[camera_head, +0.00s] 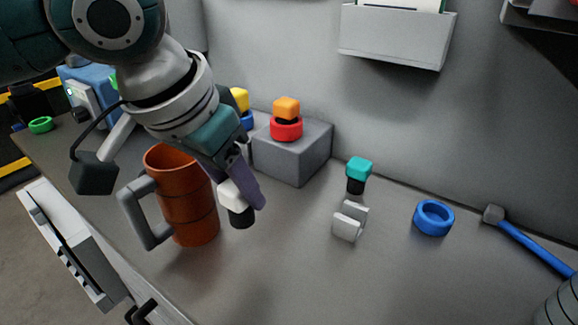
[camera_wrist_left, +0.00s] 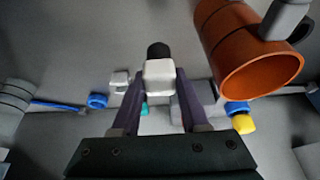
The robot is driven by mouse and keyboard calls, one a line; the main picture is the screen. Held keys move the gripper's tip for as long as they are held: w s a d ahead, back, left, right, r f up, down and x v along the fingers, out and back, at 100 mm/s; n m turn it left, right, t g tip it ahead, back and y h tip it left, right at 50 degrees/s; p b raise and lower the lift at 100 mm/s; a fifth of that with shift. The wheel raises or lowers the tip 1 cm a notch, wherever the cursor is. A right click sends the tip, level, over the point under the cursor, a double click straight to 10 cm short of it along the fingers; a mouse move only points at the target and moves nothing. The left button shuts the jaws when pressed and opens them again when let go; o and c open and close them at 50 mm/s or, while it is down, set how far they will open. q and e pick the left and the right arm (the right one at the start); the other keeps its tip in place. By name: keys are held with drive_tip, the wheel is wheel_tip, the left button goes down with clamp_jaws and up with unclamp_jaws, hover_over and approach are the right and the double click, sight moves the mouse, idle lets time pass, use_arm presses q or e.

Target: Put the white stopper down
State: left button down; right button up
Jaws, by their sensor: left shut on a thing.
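The white stopper (camera_head: 232,197) has a white block-like cap and a black plug pointing down. My left gripper (camera_head: 243,193) is shut on its cap, beside the orange mug. In the left wrist view the stopper (camera_wrist_left: 159,76) sits between the two purple fingers, its black end pointing away. It appears to be just above the grey worktop (camera_head: 285,265); whether it touches cannot be told. Part of the cap is hidden by a finger. My right gripper is not in view.
An orange mug (camera_head: 188,205) with a grey handle stands left of the stopper. A grey block (camera_head: 300,160) behind carries a red ring with an orange-capped stopper. A teal stopper (camera_head: 358,172), a white clip-like piece (camera_head: 349,221) and a blue ring (camera_head: 433,217) stand right. The front middle is clear.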

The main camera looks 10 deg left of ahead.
use_arm(q)
wheel_tip(320, 180, down, 7)
drive_tip(key=shift+f+b, duration=0.1)
drive_tip(key=shift+b, duration=0.5)
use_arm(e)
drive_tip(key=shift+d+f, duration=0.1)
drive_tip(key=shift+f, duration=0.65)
use_arm(q)
drive_tip(key=shift+f, duration=0.1)
drive_tip(key=shift+c, duration=2.1)
unclamp_jaws()
